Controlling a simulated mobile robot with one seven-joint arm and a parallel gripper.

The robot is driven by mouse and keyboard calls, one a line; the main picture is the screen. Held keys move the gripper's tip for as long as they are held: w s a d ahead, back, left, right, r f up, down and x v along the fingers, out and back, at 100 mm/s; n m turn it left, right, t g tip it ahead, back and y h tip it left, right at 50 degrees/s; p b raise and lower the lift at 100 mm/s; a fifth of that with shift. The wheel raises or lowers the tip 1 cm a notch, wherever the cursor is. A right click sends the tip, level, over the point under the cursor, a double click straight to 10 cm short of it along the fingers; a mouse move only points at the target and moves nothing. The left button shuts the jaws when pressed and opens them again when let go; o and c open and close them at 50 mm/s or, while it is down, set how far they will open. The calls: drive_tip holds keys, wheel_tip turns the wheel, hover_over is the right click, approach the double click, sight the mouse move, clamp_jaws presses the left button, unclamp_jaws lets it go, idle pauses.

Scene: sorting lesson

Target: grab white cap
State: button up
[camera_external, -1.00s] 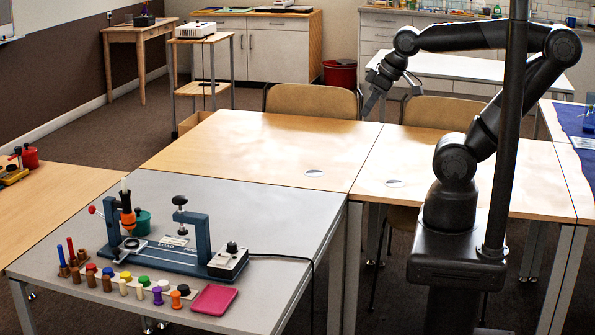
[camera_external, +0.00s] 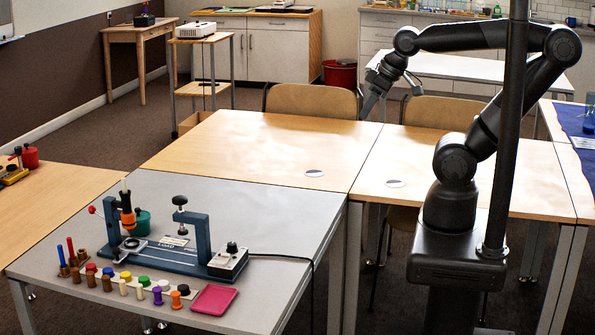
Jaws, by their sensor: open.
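The white cap (camera_external: 163,284) appears as a small pale cap in the row of coloured caps on the grey table, between the green cap (camera_external: 144,281) and the black cap (camera_external: 183,289). It is small, and a purple peg (camera_external: 157,296) stands close in front of it. My gripper (camera_external: 390,102) is open and empty. It hangs in the air over the far side of the wooden tables, far to the right of and behind the caps.
A blue press-like device (camera_external: 165,255) with an orange-and-black tool stands just behind the caps. A red tray (camera_external: 214,299) lies to their right, and a black cable runs off the table. The wooden tables (camera_external: 260,150) are clear. Two chairs (camera_external: 312,101) stand behind them.

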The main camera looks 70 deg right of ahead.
drive_tip(key=shift+o, duration=0.5)
drive_tip(key=w+a+r, duration=0.1)
drive_tip(key=w+a, duration=0.2)
drive_tip(key=w, duration=0.4)
drive_tip(key=w+a+r, duration=0.1)
drive_tip(key=w+a, duration=0.1)
drive_tip(key=w, duration=0.4)
drive_tip(key=n+g+y, duration=0.1)
drive_tip(key=n, duration=0.2)
hover_over(164, 282)
drive_tip(key=s+d, duration=0.1)
drive_tip(key=s, duration=0.1)
wheel_tip(164, 282, down, 32)
drive_tip(key=shift+s+d+r, duration=0.1)
drive_tip(key=shift+r, duration=0.05)
drive_tip(key=shift+s+a+x, duration=0.1)
drive_tip(key=shift+s+x, duration=0.05)
drive_tip(key=shift+x, duration=0.85)
drive_tip(key=shift+s+a+x, duration=0.1)
drive_tip(key=shift+x, duration=0.85)
drive_tip(key=shift+s+a+x, duration=0.1)
drive_tip(key=shift+s+x, duration=0.05)
drive_tip(key=shift+x, duration=0.85)
drive_tip(key=shift+c, duration=0.5)
